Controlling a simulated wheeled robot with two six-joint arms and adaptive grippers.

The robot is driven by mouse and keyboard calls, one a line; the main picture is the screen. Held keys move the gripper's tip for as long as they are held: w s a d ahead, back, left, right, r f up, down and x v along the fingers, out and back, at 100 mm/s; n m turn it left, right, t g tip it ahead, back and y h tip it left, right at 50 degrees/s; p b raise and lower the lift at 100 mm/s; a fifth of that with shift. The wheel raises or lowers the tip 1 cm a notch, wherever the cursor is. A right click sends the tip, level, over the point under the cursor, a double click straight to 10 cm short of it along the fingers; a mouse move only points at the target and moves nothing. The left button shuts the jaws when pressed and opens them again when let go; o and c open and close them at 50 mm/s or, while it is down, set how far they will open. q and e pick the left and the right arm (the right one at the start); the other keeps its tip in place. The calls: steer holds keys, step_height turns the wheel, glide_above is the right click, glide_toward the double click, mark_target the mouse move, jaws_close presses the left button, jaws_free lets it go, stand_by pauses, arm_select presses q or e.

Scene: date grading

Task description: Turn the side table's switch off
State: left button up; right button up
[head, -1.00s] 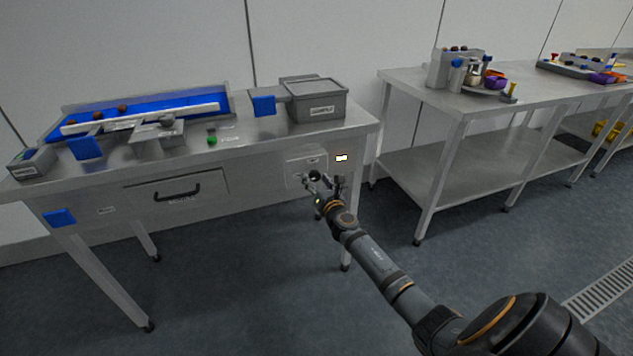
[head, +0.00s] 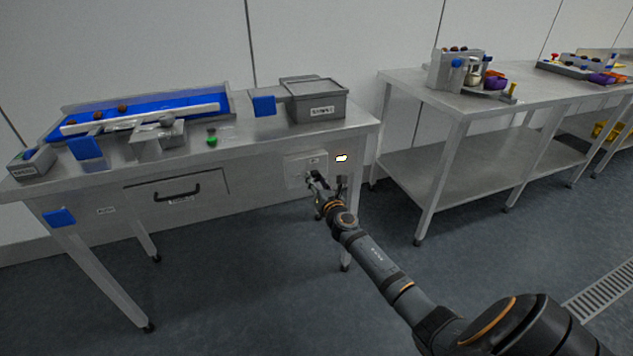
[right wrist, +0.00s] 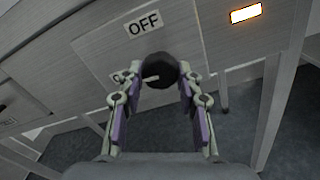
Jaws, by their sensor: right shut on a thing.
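The switch is a black round knob (right wrist: 159,71) with a pale pointer mark, on a grey plate (head: 294,164) at the right of the table's front. In the right wrist view an OFF label (right wrist: 145,24) is above the knob, and a second label is partly hidden to its lower left. The pale pointer lies roughly sideways, toward that second label. My right gripper (right wrist: 157,84) has its fingers on both sides of the knob, shut on it. It also shows at the plate in the head view (head: 317,184). A lamp (right wrist: 245,13) beside the plate is lit. My left gripper is out of view.
The steel table (head: 235,153) carries a blue belt (head: 150,105), a green button (head: 212,141) and a grey lidded bin (head: 318,108). A drawer (head: 215,183) is left of the switch plate. Another table (head: 415,88) stands at the right; open floor lies between.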

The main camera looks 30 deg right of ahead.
steer(key=m, duration=0.2)
steer(key=shift+f+m, duration=0.1)
steer(key=shift+m, duration=0.2)
steer(key=m+b, duration=0.1)
steer(key=m, duration=0.2)
steer(key=shift+a+m, duration=0.1)
steer(key=shift+m, duration=0.2)
steer(key=m+b, duration=0.1)
steer(key=m, duration=0.3)
steer(key=shift+b, duration=0.4)
steer(key=m+b, duration=0.1)
steer(key=m, duration=0.2)
steer(key=shift+m, duration=0.8)
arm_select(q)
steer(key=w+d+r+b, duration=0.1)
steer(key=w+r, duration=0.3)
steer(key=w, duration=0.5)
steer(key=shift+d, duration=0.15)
arm_select(e)
steer(key=shift+r+m, duration=0.2)
steer(key=shift+m, duration=1)
steer(key=o, duration=1.1)
